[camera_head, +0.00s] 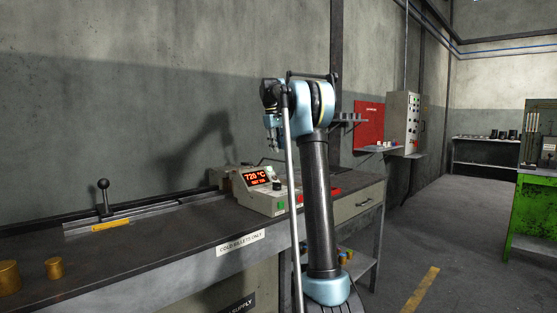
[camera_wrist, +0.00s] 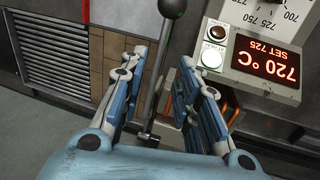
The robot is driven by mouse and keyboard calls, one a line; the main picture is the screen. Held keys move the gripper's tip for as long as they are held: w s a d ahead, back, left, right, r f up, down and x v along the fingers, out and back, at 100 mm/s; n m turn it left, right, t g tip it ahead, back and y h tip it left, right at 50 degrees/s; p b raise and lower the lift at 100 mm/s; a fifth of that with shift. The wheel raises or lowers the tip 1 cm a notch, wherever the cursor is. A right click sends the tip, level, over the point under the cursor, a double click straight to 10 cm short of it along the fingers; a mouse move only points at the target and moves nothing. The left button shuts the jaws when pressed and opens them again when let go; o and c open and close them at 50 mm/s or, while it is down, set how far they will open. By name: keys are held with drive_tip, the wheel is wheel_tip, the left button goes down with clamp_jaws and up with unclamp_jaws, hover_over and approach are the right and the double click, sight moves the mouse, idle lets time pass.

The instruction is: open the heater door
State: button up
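My gripper (camera_wrist: 160,62) is open, with a blue finger on either side of a dark lever rod (camera_wrist: 158,75). The rod ends in a black ball knob (camera_wrist: 173,7) at the top of the wrist view. I cannot tell whether the rod lies between the fingertips or beyond them, and no contact shows. In the head view my gripper (camera_head: 273,136) points down above the control box (camera_head: 262,192), whose display reads 720 °C. The box is upside down in the wrist view (camera_wrist: 247,45). An orange glow (camera_wrist: 231,104) shows beside the right finger. I cannot make out the heater door clearly.
A workbench (camera_head: 150,255) with a "COLD BILLETS ONLY" label runs along the wall. It bears another ball-knobbed lever (camera_head: 104,198) and brass billets (camera_head: 9,277). A red board (camera_head: 369,124) and electrical cabinet (camera_head: 404,120) are farther back.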

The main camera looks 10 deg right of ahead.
sight(279, 161)
drive_tip(key=x, duration=0.5)
drive_tip(key=shift+f, duration=0.3)
clamp_jaws()
